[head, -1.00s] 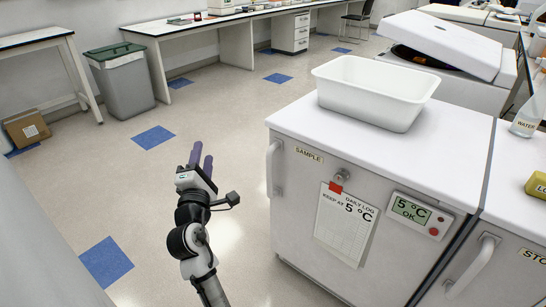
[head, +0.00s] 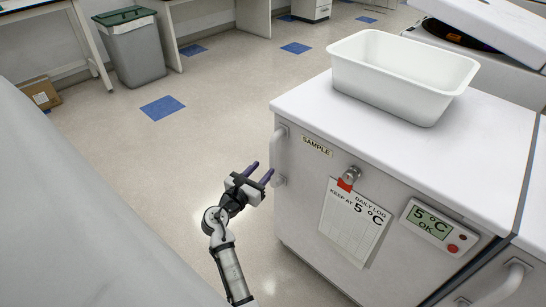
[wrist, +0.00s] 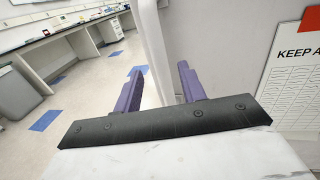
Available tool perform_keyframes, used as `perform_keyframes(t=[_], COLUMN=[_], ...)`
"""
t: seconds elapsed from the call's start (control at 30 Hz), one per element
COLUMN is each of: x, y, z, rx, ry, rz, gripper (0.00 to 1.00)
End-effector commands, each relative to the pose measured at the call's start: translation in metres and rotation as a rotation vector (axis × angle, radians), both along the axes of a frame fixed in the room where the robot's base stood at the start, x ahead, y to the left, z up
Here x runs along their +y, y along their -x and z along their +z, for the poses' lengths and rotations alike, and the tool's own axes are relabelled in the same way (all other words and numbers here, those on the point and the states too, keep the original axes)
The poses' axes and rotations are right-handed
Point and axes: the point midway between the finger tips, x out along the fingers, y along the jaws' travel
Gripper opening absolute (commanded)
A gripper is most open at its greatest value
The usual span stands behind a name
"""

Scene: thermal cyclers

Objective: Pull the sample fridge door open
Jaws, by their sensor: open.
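The sample fridge (head: 300,200) is a white cabinet labelled SAMPLE (head: 317,146), and its front door looks closed. Its pale vertical handle (head: 279,155) is on the door's left edge. My gripper (head: 261,171) is open, with purple fingers pointing at the lower part of the handle from the left. In the wrist view the handle (wrist: 153,45) runs between the two fingers of my gripper (wrist: 160,72). I cannot tell whether the fingertips reach around it or stop just short. Nothing is held.
A white tub (head: 400,85) stands on the fridge top. Another handled cabinet (head: 500,290) adjoins on the right. Floor left of the fridge is clear.

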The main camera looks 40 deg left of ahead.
Motion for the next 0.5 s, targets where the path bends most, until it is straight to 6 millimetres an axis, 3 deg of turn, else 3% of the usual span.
perform_keyframes(t=[0.2, 0.5], x=[0.005, 0.008], y=[-0.043, -0.070], z=[0.000, 0.000], rx=[0.001, 0.000], ry=[-0.003, -0.003], rz=[-0.001, 0.001], gripper=[0.41, 0.41])
